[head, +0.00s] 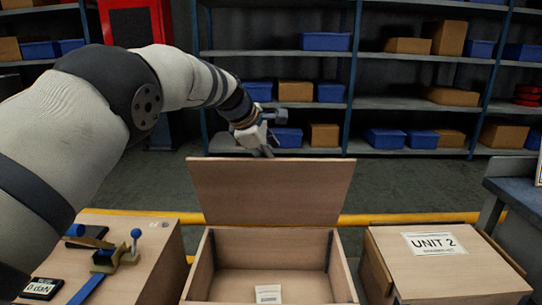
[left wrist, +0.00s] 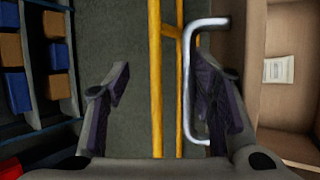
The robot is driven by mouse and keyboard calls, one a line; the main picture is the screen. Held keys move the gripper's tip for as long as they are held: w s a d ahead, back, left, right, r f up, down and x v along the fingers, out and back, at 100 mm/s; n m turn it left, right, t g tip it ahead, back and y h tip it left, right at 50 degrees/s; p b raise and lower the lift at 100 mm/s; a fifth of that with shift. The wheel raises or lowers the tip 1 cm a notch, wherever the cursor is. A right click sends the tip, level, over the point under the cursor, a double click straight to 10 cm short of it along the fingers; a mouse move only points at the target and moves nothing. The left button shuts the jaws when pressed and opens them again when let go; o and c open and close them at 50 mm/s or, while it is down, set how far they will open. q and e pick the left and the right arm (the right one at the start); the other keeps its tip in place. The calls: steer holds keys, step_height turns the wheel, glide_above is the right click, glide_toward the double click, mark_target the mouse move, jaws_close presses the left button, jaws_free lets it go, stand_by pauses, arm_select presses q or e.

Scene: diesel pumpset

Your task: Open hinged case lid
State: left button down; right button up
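The case lid (head: 270,190) is a brown wooden panel standing raised at the back of an open wooden case (head: 198,268). The case interior shows, with a white label (head: 268,293) on its floor. My right gripper is in neither view.
A closed case marked UNIT 2 (head: 440,268) stands to the right. A wooden bench (head: 150,265) with blue-handled parts and a small meter (head: 41,289) is at left. A yellow rail (head: 370,218) runs behind the cases. Shelves with bins (head: 400,104) stand beyond clear floor.

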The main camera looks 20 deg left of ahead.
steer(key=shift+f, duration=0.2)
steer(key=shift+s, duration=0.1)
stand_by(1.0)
